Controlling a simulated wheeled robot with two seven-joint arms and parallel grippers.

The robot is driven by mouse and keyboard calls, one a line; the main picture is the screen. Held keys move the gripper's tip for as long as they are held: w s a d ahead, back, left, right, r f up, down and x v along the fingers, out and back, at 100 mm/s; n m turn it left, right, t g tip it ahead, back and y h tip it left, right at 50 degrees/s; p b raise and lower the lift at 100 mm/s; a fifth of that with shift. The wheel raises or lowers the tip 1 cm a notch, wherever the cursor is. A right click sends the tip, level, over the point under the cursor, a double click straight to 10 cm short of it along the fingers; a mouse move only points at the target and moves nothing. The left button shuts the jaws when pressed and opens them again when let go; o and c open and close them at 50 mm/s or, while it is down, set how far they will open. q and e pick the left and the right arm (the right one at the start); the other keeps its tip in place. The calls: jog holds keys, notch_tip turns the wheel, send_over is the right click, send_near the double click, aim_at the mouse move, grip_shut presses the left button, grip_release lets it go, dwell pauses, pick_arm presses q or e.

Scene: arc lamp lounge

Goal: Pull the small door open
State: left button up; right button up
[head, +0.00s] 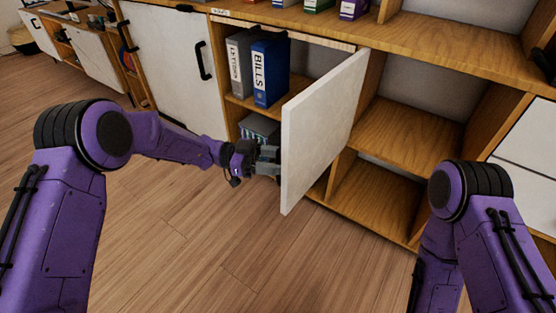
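The small white door (322,128) of the wooden cabinet stands swung well out from its compartment, hinged at its right side. Its handle is not visible. My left gripper (268,161) is at the left, inner side of the door, close to its free edge. The fingertips are partly hidden by the door, so I cannot tell whether they touch it or are open. My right arm reaches in from the right, but its gripper is out of view.
Inside the opened compartment stand a grey binder (240,65) and a blue binder marked BILLS (269,72). A closed white door (177,62) with a black handle is at the left. Open shelves (408,135) are at the right. The wooden floor (225,240) in front is clear.

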pick_arm(q)
jog(key=shift+a+f, duration=0.1)
jog(key=shift+a, duration=0.05)
jog(key=a+p, duration=0.1)
jog(key=a, duration=0.9)
jog(key=shift+w+a, duration=0.15)
jog(key=shift+w, duration=0.2)
